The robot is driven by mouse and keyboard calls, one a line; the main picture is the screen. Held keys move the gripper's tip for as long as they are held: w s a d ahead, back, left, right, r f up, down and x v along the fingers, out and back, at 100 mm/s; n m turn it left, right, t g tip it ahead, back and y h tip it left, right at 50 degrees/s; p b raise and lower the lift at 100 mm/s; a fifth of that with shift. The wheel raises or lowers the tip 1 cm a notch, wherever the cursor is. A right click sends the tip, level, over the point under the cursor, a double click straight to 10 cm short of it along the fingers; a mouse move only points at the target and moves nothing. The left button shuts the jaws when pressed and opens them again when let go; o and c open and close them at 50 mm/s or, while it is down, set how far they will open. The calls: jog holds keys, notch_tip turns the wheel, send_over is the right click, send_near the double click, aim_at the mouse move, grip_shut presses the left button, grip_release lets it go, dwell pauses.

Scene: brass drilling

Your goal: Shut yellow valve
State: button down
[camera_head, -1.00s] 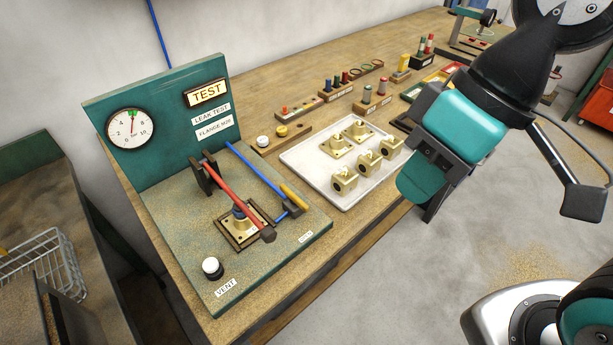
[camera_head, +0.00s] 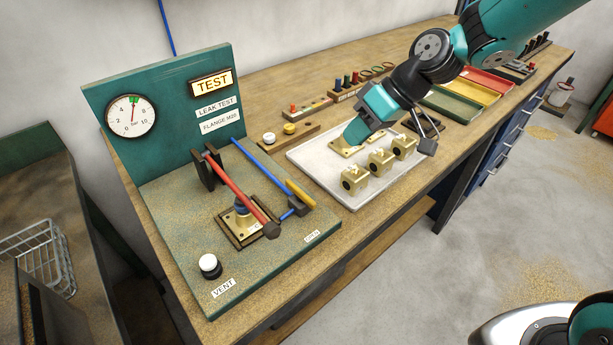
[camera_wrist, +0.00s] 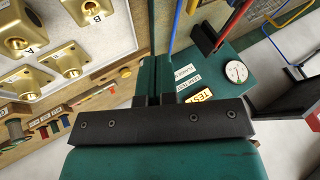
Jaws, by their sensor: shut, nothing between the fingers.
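The yellow valve handle (camera_head: 299,193) is on the green leak-test board (camera_head: 190,280), at the end of a blue pipe, near the OPEN label (camera_head: 312,236). The red clamp lever (camera_head: 238,186) lies beside it, over a brass flange (camera_head: 240,222) in a dark fixture. My gripper (camera_head: 350,138) is over the white tray of brass parts, to the right of the board and apart from the valve. Its fingers are closed and empty. In the wrist view my closed fingers (camera_wrist: 153,80) point toward the test board; part of the yellow handle shows at the top edge (camera_wrist: 233,3).
The white tray (camera_head: 305,160) holds several brass fittings. A gauge (camera_head: 131,116), TEST sign (camera_head: 211,84) and white VENT button (camera_head: 209,265) are on the board. Small racks (camera_head: 292,133) stand behind the tray. Coloured bins (camera_head: 480,88) are farther right.

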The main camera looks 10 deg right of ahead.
aim_at(300, 194)
jog(key=p+x, duration=0.2)
jog(key=x, duration=0.7)
jog(key=shift+a+f, duration=0.25)
jog(key=shift+s+a+f+p, duration=0.1)
jog(key=shift+s+a+p, duration=0.25)
jog(key=shift+s+a, duration=0.4)
jog(key=shift+s+a+f+p, duration=0.1)
jog(key=shift+s+a+p, duration=0.25)
jog(key=shift+a, duration=0.6)
